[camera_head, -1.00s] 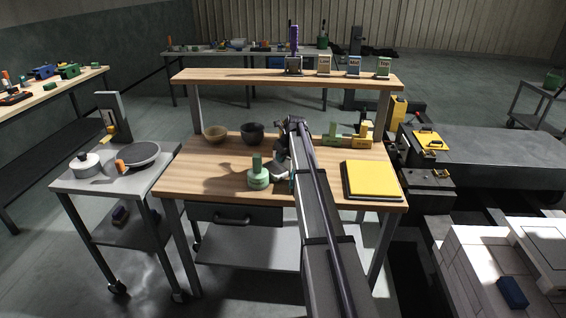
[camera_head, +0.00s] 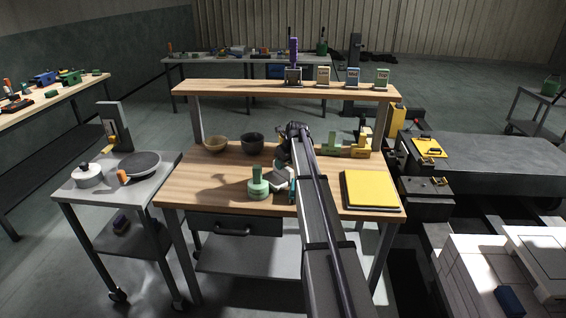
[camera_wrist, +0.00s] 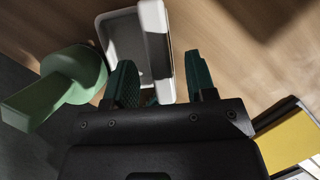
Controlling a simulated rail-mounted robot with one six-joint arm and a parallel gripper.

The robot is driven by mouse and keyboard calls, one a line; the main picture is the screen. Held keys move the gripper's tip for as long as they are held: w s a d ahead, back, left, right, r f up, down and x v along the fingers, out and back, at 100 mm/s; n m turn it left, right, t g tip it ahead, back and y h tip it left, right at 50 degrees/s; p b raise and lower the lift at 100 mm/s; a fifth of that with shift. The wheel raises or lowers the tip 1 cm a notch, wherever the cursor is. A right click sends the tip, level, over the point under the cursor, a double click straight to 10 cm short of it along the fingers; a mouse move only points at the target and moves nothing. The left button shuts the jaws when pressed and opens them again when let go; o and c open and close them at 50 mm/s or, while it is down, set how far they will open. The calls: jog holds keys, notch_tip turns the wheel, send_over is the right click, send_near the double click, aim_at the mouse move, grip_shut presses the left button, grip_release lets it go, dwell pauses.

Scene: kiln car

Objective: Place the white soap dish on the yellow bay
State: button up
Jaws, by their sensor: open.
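The white soap dish (camera_wrist: 153,22) is at the top middle of the wrist view, above the wooden tabletop. It also shows in the head view (camera_head: 284,181), partly hidden by my arm. My gripper (camera_wrist: 162,80) is open, with its two green fingers on either side of the dish's near right wall. The left finger overlaps the dish's hollow, and the right finger is outside it. Contact cannot be told. The yellow bay (camera_head: 371,189) is a flat square on a dark base at the bench's right front. Its corner shows in the wrist view (camera_wrist: 290,142).
A green knobbed object (camera_head: 259,186) stands just left of the dish. Two bowls, tan (camera_head: 215,144) and dark (camera_head: 252,143), sit behind. Green and yellow blocks (camera_head: 345,146) stand at the back right. A raised shelf (camera_head: 235,88) spans the rear.

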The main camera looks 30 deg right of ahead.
jog(key=p+v, duration=0.6)
jog(key=v, duration=0.3)
jog(key=shift+p, duration=0.4)
jog(key=s+a+n+g, duration=0.1)
jog(key=s+a+n, duration=1)
jog(key=a, duration=0.4)
jog(key=s+a+n+g, duration=0.2)
jog(key=s+a+n, duration=1)
jog(key=a, duration=0.3)
jog(key=shift+f+n, duration=0.45)
jog(key=shift+n, duration=0.05)
jog(key=s+a+n, duration=0.2)
jog(key=s+n, duration=0.1)
jog(key=s+a+n+g, duration=0.1)
jog(key=s+a+n, duration=0.1)
jog(key=s+n, duration=0.1)
jog(key=s+a+n, duration=0.2)
jog(key=s+n, duration=0.2)
jog(key=shift+s+f+h, duration=0.1)
jog(key=shift+s+h, duration=0.15)
jog(key=shift+h, duration=0.05)
jog(key=shift+o, duration=0.4)
jog(key=shift+w, duration=0.15)
jog(key=shift+d, duration=0.15)
